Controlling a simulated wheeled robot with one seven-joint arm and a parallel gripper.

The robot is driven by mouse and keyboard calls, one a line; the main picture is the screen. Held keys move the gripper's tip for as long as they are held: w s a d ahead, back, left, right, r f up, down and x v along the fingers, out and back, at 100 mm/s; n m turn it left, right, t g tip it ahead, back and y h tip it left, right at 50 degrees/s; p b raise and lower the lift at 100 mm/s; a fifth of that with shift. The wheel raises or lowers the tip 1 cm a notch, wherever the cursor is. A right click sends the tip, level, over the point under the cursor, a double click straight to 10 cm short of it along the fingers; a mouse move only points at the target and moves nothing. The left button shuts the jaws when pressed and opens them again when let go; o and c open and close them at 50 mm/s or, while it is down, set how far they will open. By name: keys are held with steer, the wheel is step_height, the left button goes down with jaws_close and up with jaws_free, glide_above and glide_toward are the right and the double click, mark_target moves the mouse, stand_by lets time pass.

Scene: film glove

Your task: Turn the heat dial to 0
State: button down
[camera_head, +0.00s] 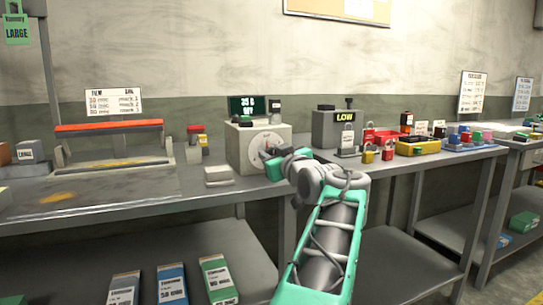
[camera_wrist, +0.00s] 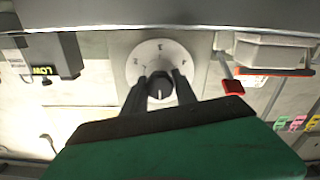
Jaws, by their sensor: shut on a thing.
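The heat dial (camera_wrist: 159,86) is a dark knob with a white pointer line on a round white scale plate (camera_wrist: 146,52), seen in the wrist view. The line points toward the bottom of that picture; the scale's marks are too small to read surely. The plate (camera_head: 256,148) sits on the front of a beige box (camera_head: 237,158) in the head view. My gripper (camera_wrist: 160,80) is shut on the knob, one dark finger on each side. In the head view my gripper (camera_head: 270,156) and wrist hide part of the dial. A dark display (camera_head: 248,105) above the box reads about "35 C OFF".
A grey box with a "LOW" sign (camera_head: 345,116) stands to the right, with red and yellow padlocks (camera_head: 368,153) before it. A yellow tray (camera_head: 418,146) lies further right. A film sealer with a red bar (camera_head: 108,126) is at left. A small pale block (camera_head: 218,175) lies beside the beige box.

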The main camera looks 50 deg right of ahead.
steer(key=shift+a+r, duration=0.1)
steer(key=shift+r, duration=0.05)
steer(key=c, duration=1)
jaws_free()
steer(key=shift+w, duration=0.1)
steer(key=p+v, duration=0.1)
steer(key=v, duration=0.6)
steer(key=shift+s+a, duration=0.15)
steer(key=shift+s, duration=0.25)
